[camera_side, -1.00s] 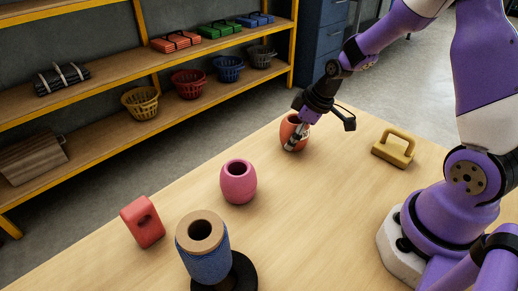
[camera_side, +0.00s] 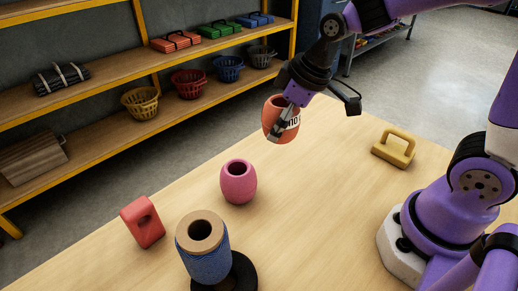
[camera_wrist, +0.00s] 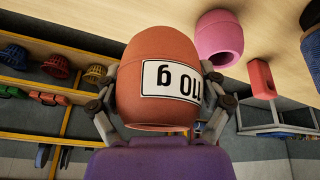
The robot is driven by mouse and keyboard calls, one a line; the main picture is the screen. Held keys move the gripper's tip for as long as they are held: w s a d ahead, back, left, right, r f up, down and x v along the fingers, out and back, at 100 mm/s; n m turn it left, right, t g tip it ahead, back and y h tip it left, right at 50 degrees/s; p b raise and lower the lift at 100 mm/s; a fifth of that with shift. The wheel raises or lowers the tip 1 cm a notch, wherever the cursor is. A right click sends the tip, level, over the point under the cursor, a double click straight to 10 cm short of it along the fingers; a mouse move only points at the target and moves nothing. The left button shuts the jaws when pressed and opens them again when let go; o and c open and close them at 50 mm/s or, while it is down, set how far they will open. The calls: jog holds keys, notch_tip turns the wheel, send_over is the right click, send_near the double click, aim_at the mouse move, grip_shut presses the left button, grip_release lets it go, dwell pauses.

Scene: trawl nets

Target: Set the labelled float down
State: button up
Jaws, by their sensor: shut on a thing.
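The labelled float is an orange-red barrel (camera_side: 273,117) with a white label showing black characters. My gripper (camera_side: 283,125) is shut on it and holds it up in the air above the far part of the table (camera_side: 325,190). In the wrist view the float (camera_wrist: 150,55) fills the middle, with one finger on each side of it. Its label (camera_wrist: 172,80) shows upside down there, reading "110 g". The label is partly hidden by a finger in the side view.
A pink float (camera_side: 238,182), a red block with a hole (camera_side: 142,222) and a blue twine spool (camera_side: 205,262) stand on the near left of the table. A yellow handled block (camera_side: 393,152) lies at the right. The table's middle right is clear. Shelves with baskets (camera_side: 188,84) stand behind.

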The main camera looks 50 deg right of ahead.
jog(key=d+f+m+h, duration=0.1)
jog(key=d+f+m, duration=0.1)
jog(key=d, duration=0.6)
jog(key=d+f+m+h, duration=0.1)
jog(key=d+f+m, duration=0.1)
jog(key=d, duration=0.7)
jog(key=d+f+m+h, duration=0.1)
jog(key=d+m, duration=0.3)
jog(key=d, duration=0.4)
jog(key=shift+s+d+f+m, duration=0.25)
jog(key=shift+d+f+m, duration=0.05)
jog(key=shift+f, duration=0.15)
jog(key=shift+d+f, duration=0.15)
jog(key=shift+d, duration=0.1)
jog(key=shift+f, duration=2)
jog(key=shift+f, duration=0.15)
jog(key=o, duration=1)
jog(key=shift+c, duration=0.2)
